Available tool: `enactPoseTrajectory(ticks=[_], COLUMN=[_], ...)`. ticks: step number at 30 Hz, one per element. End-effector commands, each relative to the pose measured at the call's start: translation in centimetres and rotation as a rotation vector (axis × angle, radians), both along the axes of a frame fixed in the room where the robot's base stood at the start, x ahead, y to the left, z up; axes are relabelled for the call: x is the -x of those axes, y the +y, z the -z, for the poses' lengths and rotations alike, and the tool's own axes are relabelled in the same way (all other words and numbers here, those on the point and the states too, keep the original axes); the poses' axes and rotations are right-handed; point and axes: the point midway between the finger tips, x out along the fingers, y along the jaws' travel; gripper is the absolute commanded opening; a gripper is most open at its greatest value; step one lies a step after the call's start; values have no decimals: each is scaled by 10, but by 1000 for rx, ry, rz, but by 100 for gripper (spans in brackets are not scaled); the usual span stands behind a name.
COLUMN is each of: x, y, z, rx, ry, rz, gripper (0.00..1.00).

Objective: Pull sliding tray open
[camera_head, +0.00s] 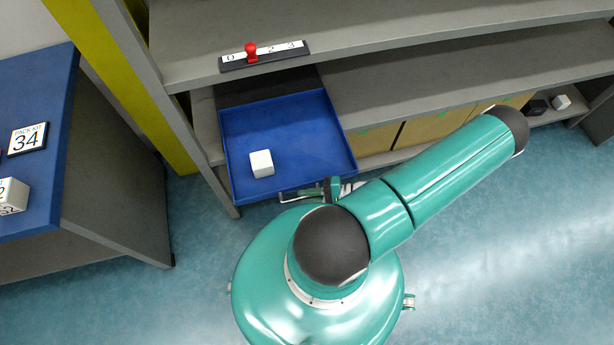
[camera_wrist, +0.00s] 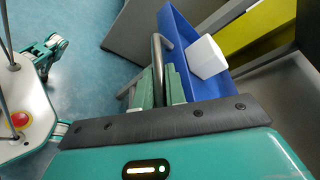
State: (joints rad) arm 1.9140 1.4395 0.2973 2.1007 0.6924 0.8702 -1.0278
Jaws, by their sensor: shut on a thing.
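The blue sliding tray (camera_head: 290,130) extends out from under a grey shelf in the head view, with its front part past the shelf edge. A white cube (camera_head: 261,163) lies in it near the left front. A metal bar handle (camera_head: 288,197) runs along the tray's front. My gripper (camera_head: 333,188) is at the right part of the handle, partly hidden by my arm. In the wrist view my gripper's green fingers (camera_wrist: 161,88) are shut on the handle (camera_wrist: 157,52), beside the blue tray (camera_wrist: 172,22) and the white cube (camera_wrist: 207,57).
A red-knobbed slider (camera_head: 251,53) on a numbered strip sits on the shelf edge (camera_head: 400,38) above the tray. A blue-topped table (camera_head: 42,120) with a "34" plate (camera_head: 27,138) stands left. Yellow-brown boxes (camera_head: 437,128) are right under the shelf. The floor in front is open.

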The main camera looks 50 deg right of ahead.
Motion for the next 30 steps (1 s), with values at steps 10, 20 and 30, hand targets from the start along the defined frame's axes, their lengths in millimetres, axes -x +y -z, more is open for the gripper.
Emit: enactPoseTrajectory(ticks=[10, 20, 30], x=[0, 7, 59], y=[0, -6, -46], z=[0, -2, -16], rx=[0, 2, 5], ry=[-2, 0, 1], rz=[-1, 0, 0], gripper=[22, 22, 22])
